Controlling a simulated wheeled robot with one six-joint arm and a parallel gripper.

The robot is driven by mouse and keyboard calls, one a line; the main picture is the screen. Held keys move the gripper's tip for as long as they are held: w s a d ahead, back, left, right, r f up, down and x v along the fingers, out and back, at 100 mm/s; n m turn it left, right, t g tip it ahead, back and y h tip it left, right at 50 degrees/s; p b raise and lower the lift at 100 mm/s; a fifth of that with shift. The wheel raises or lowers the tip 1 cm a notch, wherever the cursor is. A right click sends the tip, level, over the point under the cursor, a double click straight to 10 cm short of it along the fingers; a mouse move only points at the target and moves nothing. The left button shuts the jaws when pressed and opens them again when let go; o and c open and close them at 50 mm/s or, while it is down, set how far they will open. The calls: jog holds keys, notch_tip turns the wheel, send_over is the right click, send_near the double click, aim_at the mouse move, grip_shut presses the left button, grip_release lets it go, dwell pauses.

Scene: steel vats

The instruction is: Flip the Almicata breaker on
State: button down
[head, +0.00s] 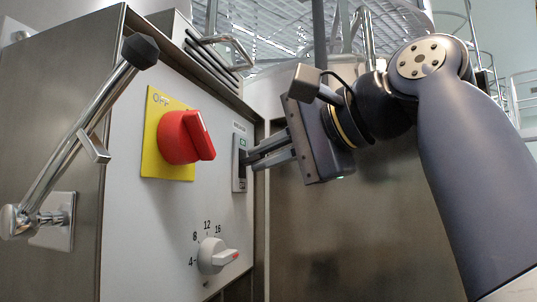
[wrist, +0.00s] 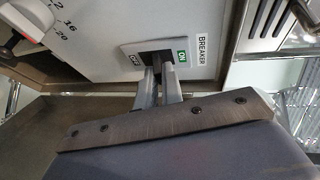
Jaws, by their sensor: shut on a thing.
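The breaker (head: 239,176) is a narrow light plate at the right edge of the white control panel in the head view. In the wrist view the breaker plate (wrist: 128,49) has a green ON label at its right end, a dark OFF label at its left end and a "BREAKER" tag beside it. My gripper (head: 249,161) reaches in from the right, its fingertips at the dark switch in the plate's middle. In the wrist view my gripper (wrist: 158,70) is shut on the switch, whose handle is mostly hidden between the fingers. I cannot tell the switch's position.
A red knob (head: 180,137) on a yellow OFF plate (head: 155,110) sits left of the breaker. A white numbered dial (head: 212,256) is below. A steel lever (head: 75,140) stands out at the panel's left. A bar handle (head: 228,50) is above.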

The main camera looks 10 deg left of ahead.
jog(key=shift+f, duration=0.15)
jog(key=c, duration=1.8)
grip_release()
jog(key=shift+c, duration=0.2)
jog(key=v, duration=1)
jog(key=shift+s+d, duration=0.2)
jog(key=shift+d, duration=0.15)
jog(key=shift+w+a, duration=0.1)
jog(key=shift+a, duration=0.05)
jog(key=x, duration=0.7)
jog(key=shift+w+a, duration=0.2)
jog(key=shift+a, duration=0.15)
